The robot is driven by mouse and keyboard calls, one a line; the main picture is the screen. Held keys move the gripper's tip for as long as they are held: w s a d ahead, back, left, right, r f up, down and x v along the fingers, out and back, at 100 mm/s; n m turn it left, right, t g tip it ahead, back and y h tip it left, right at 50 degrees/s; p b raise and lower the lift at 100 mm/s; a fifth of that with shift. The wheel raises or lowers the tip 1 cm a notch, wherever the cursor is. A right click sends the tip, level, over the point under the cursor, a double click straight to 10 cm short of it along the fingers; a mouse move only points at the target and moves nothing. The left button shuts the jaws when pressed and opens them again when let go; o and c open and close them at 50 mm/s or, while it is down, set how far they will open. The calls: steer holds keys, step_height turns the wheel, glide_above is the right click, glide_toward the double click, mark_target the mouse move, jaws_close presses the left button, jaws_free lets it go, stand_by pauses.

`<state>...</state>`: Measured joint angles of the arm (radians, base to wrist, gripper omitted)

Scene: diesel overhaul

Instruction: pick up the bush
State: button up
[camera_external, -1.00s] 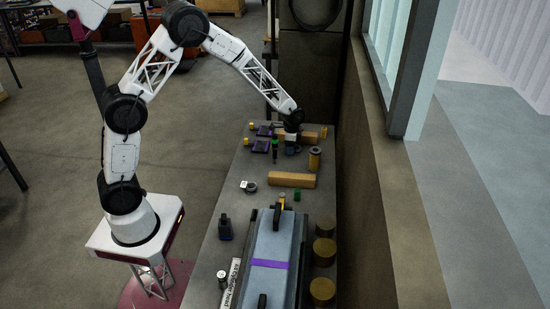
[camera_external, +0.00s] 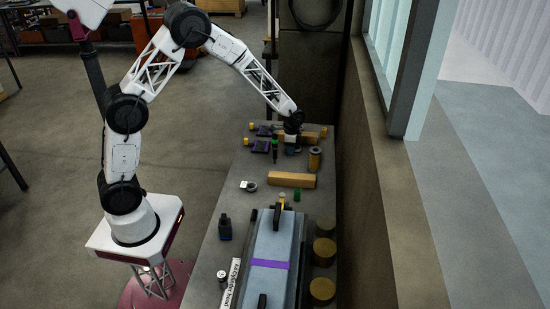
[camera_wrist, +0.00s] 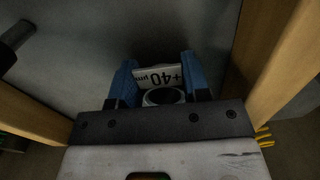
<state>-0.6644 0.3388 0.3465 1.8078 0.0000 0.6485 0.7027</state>
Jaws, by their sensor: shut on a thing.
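My gripper (camera_wrist: 161,82) shows its two blue fingers in the wrist view, one on each side of a grey ring-shaped bush (camera_wrist: 163,97). A white tag (camera_wrist: 158,76) reading "+40 µm" stands beside the ring, also between the fingers. The gripper is shut on the bush. The lower part of the bush is hidden behind the gripper's dark crossbar. In the external view my gripper (camera_external: 291,148) is low over the far end of the bench, and the bush is too small to make out there.
A wooden block (camera_external: 291,180) lies nearer on the bench, and a brown cylinder (camera_external: 314,159) stands right of the gripper. Wooden pieces flank the gripper in the wrist view. Another ring with a white tag (camera_external: 248,186) lies at left. A large grey engine part (camera_external: 270,250) fills the near end.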

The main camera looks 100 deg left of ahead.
steer(key=shift+c, duration=0.6)
steer(key=shift+r, duration=0.1)
steer(key=shift+r, duration=4.95)
